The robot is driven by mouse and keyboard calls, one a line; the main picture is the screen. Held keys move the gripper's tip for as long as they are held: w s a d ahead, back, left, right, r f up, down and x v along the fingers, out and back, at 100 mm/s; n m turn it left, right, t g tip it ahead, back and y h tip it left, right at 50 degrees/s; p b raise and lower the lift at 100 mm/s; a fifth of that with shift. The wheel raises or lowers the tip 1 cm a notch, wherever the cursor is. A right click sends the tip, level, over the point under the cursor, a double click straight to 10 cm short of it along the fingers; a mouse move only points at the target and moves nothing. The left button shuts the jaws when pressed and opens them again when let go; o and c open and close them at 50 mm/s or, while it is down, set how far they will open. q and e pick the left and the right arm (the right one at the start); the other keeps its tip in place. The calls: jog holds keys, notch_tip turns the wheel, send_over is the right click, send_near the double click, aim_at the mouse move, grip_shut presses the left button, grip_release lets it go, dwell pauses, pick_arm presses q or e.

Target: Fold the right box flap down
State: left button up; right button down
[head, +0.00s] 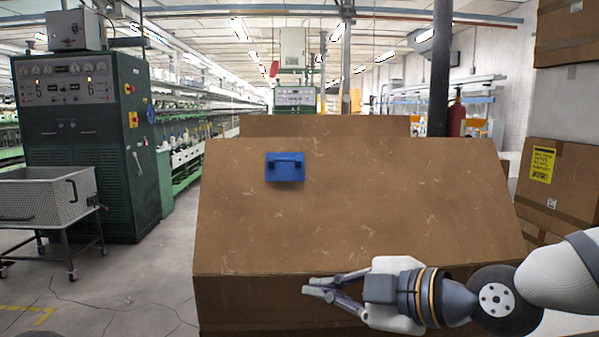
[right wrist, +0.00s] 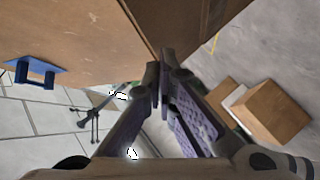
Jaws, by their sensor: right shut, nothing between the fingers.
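A large brown cardboard box (head: 260,300) stands right in front of me. A broad brown panel (head: 400,190) spans its top, with a blue handle-like piece (head: 285,167) on its upper left. A narrower cardboard flap (head: 325,126) rises behind the panel. I cannot tell for sure which part is the right flap. My right gripper (head: 306,286) is shut and empty, in front of the box near the panel's lower edge. In the right wrist view its fingertips (right wrist: 158,70) are close to a box edge; contact is unclear. The blue piece (right wrist: 35,72) shows there too. My left gripper is out of view.
Stacked cardboard boxes (head: 567,180) stand at the right by a wall. A wheeled metal cart (head: 45,195) and a green machine cabinet (head: 85,140) stand at the left. A dark post (head: 441,70) rises behind the box. Grey floor (head: 125,270) is clear at the left.

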notch_tip(320, 180, up, 16)
jog(key=w+d+n+t+y, duration=0.1)
jog(key=d+n+t+y, duration=0.15)
jog(key=n, duration=0.45)
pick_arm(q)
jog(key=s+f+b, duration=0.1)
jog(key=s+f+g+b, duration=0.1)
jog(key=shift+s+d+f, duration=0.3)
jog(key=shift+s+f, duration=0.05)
pick_arm(e)
jog(key=w+d+x, duration=0.2)
jog(key=x, duration=1)
jog(key=shift+w+a+r, duration=0.25)
jog(key=shift+w+r, duration=0.2)
jog(key=shift+w+f, duration=0.1)
